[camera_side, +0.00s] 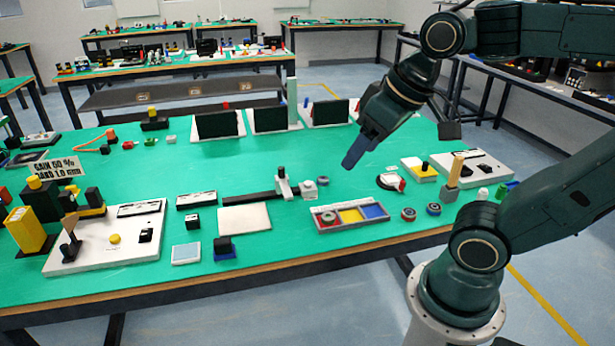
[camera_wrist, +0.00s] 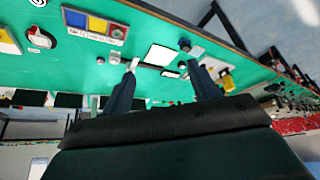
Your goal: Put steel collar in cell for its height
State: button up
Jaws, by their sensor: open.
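A small grey cylindrical piece, apparently the steel collar (camera_side: 308,189), stands at the right end of a black-railed gauge with a grey slider (camera_side: 284,187). I cannot tell whether it touches the slider. My gripper (camera_side: 352,160) hangs above the mat behind the tray, with dark blue fingers pointing down. In the wrist view my gripper (camera_wrist: 161,69) has its fingers wide apart with nothing held between them.
Two dark ringed discs (camera_side: 408,214) (camera_side: 433,209) lie right of the tray. A white plate (camera_side: 244,219) lies left of it. Black panels (camera_side: 270,119) stand at the back. The green mat between the panels and gauge is mostly clear.

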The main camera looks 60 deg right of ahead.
jog(key=w+d+m+g+h, duration=0.1)
jog(key=w+d+m, duration=0.4)
jog(key=w, duration=0.5)
jog(key=m+g, duration=0.4)
jog(key=m, duration=0.6)
send_over(323, 178)
jog(key=a, duration=0.1)
jog(key=shift+f, duration=13.45)
jog(key=shift+d+f, duration=0.15)
jog(key=shift+f, duration=1.15)
jog(key=shift+d+f, duration=0.15)
jog(key=shift+f, duration=1.1)
